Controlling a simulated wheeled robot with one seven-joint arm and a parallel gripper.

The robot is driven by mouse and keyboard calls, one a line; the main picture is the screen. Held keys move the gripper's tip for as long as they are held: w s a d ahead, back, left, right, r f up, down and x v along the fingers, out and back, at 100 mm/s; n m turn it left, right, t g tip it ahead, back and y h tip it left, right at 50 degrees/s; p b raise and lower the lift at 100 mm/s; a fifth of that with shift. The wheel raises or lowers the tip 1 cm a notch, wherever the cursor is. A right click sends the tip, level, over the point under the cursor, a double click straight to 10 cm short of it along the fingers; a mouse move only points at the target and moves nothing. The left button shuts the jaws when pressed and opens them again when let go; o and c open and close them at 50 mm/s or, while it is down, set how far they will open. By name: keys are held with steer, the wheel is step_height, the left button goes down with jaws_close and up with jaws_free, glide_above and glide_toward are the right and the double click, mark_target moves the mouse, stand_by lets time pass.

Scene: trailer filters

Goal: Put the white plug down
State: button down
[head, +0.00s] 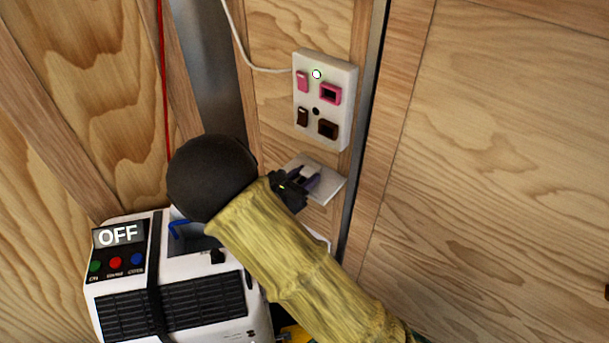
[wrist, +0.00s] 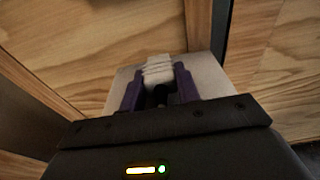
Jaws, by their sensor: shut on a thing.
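My gripper (head: 305,183) is in front of the wooden wall, just below the white switch panel. In the wrist view its two purple fingers (wrist: 160,90) are shut on the white plug (wrist: 158,71), a small ribbed white piece between the fingertips. In the head view the plug is mostly hidden by the fingers and my arm. A flat pale plate (head: 331,184) is right behind the gripper, and it also shows in the wrist view (wrist: 207,75). I cannot tell whether the plug touches this plate.
The switch panel (head: 340,70) has pink and dark brown switches and sockets. A white machine (head: 165,300) with an OFF display stands at lower left, close to my arm. A red cable (head: 163,70) and a white cable (head: 238,40) run down the wall. A metal strip (head: 366,110) edges the panel's right.

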steer(key=shift+f, duration=0.15)
steer(key=c, duration=1)
jaws_free()
steer(key=shift+r+p, duration=0.3)
steer(key=shift+r, duration=0.3)
steer(key=p+v, duration=0.1)
steer(key=v, duration=1.1)
steer(key=shift+a, duration=0.1)
